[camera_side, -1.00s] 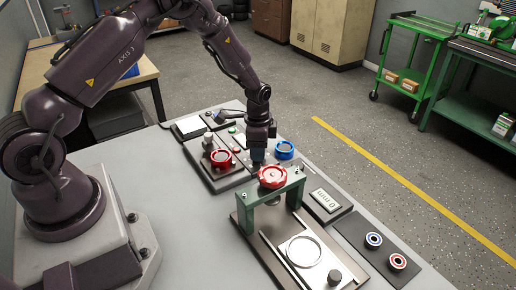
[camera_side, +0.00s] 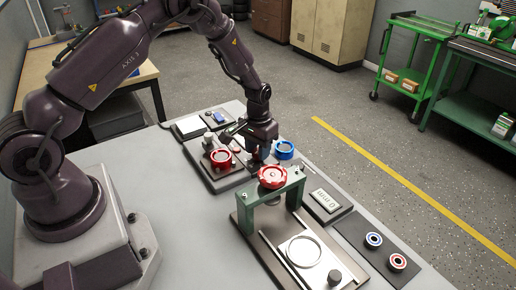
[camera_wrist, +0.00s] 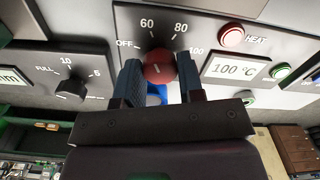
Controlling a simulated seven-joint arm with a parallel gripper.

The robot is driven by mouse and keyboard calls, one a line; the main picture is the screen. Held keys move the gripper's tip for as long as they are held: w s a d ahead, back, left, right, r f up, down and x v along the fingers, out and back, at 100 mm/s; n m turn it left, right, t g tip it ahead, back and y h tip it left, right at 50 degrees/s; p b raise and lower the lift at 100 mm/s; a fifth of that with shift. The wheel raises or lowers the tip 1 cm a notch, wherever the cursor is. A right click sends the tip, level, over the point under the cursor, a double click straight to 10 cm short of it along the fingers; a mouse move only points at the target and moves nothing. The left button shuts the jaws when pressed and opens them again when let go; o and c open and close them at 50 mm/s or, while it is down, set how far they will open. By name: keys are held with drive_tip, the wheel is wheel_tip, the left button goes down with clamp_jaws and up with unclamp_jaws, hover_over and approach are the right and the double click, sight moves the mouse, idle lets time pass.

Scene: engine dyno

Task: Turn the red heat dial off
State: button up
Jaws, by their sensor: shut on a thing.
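The red heat dial (camera_wrist: 159,67) sits in the middle of the wrist view, on a grey panel marked OFF, 60, 80 and 100. A short pale mark shows on its face, but I cannot tell exactly which label it points to. My gripper (camera_wrist: 161,78) is shut on the dial, with one blue-padded finger on each side. In the side view, my gripper (camera_side: 257,158) is down at the control panel and hides the dial.
A red HEAT lamp (camera_wrist: 232,37) and a display (camera_wrist: 234,69) reading 100 °C sit right of the dial. A black knob (camera_wrist: 70,88) is at left. A green press frame (camera_side: 246,206) with a red handwheel (camera_side: 272,177) stands close in front of my gripper.

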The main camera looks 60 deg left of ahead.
drive_tip(key=n, duration=0.5)
drive_tip(key=shift+n, duration=2.4)
drive_tip(key=o, duration=0.9)
wheel_tip(320, 180, up, 13)
